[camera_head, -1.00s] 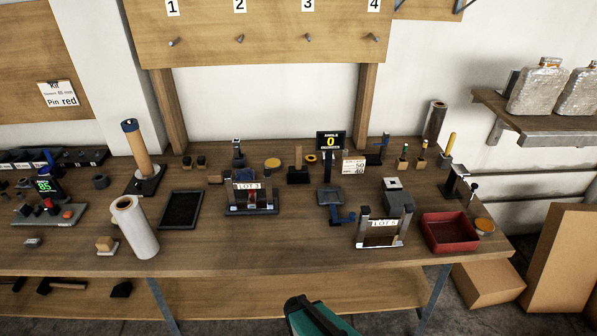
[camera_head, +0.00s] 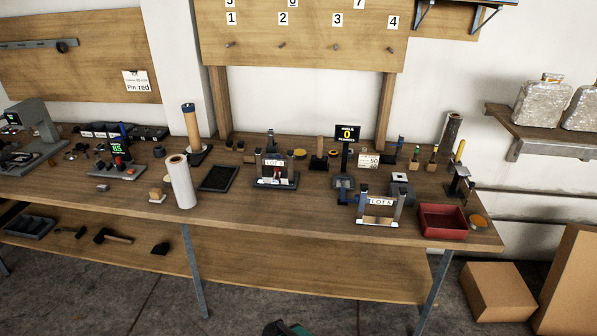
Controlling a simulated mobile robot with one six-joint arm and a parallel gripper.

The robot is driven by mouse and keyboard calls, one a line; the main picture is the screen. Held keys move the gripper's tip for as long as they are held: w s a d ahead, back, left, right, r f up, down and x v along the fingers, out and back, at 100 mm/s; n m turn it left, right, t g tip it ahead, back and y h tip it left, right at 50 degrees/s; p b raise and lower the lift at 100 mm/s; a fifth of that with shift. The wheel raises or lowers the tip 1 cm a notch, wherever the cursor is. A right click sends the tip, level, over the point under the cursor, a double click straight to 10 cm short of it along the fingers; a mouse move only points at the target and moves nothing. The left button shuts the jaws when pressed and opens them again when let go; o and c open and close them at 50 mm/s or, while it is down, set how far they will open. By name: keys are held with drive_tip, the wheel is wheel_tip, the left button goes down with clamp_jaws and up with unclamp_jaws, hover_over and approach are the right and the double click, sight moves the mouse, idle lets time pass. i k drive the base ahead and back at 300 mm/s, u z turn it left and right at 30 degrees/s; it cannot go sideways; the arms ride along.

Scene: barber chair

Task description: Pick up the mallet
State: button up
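A tool with an upright wooden handle and a dark block head (camera_head: 319,162) stands on the workbench, behind the middle and right of the LOT 3 stand; it looks like a mallet. A dark hammer-shaped tool (camera_head: 112,237) lies on the lower shelf at the left, with a smaller one (camera_head: 72,232) left of it. I cannot tell for sure which is the mallet. Only a teal and dark piece of my arm shows at the bottom edge, well apart from all of these. My gripper's fingers are not visible.
The workbench (camera_head: 235,211) is crowded with stands, a white roll (camera_head: 181,182), a black tray (camera_head: 219,178) and a red bin (camera_head: 443,221). Metal legs (camera_head: 194,270) stand in front of the lower shelf (camera_head: 300,271). Cardboard boxes (camera_head: 497,291) are at the right. The floor in front is open.

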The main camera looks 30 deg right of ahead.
sight(318, 160)
drive_tip(key=u, duration=0.15)
drive_tip(key=k, duration=0.65)
drive_tip(key=z, duration=0.45)
drive_tip(key=i, duration=1.4)
drive_tip(key=u, duration=0.6)
drive_tip(key=i, duration=0.55)
drive_tip(key=u, duration=0.2)
